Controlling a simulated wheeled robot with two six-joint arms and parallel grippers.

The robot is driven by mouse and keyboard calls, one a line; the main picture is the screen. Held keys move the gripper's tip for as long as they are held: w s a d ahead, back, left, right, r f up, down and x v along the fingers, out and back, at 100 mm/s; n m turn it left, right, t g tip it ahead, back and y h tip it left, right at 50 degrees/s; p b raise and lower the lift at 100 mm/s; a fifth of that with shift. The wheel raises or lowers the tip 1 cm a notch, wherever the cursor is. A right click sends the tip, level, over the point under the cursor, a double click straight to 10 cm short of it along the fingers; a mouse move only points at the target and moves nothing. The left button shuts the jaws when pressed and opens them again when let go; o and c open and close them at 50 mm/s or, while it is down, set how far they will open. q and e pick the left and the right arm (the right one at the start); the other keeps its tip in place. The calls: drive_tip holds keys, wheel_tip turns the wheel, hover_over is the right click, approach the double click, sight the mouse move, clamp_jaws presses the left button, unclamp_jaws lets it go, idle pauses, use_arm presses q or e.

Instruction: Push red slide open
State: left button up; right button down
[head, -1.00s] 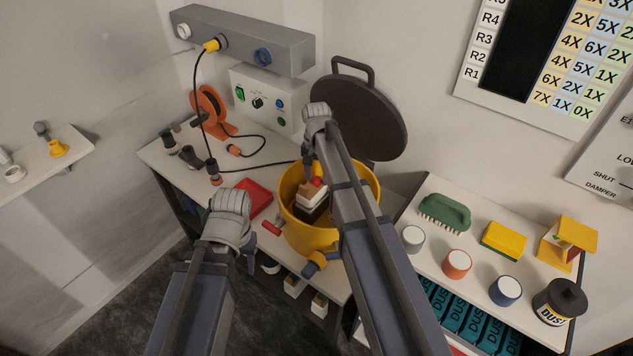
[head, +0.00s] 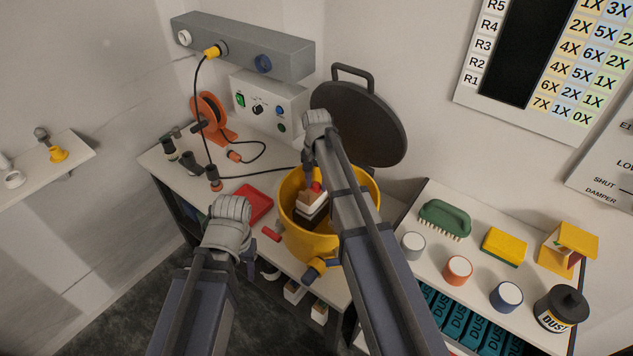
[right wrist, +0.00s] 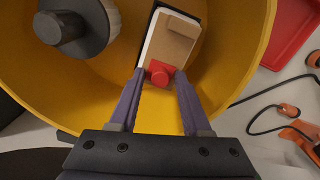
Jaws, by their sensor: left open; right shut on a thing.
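A short red bar (head: 271,233) sticks out at the left side of the yellow drum (head: 302,240); I cannot tell whether it is open or shut. My left gripper (head: 250,246) is open, in front of the drum and a little below this bar, apart from it. My right gripper (right wrist: 160,76) is shut on a red knob (right wrist: 160,70) inside the drum. The knob belongs to a block with a tan top and white and dark layers (right wrist: 171,40); it also shows in the head view (head: 313,200). My right arm hides part of the drum.
A red tray (head: 257,203) lies left of the drum. A round dark lid (head: 375,125) stands raised behind it. A yellow-and-blue valve (head: 316,267) juts from the drum's front. A cable and an orange reel (head: 211,115) lie behind left. The right bench holds a brush (head: 445,214) and cups.

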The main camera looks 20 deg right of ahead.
sight(308, 190)
idle(0.9)
drive_tip(key=s+a, duration=0.2)
drive_tip(key=a, duration=0.1)
drive_tip(key=shift+s+a, duration=0.1)
drive_tip(key=shift+s, duration=0.15)
drive_tip(key=c, duration=0.7)
unclamp_jaws()
drive_tip(key=shift+w, duration=0.1)
drive_tip(key=shift+r+p, duration=0.3)
wheel_tip(308, 190, up, 7)
drive_tip(key=p, duration=0.7)
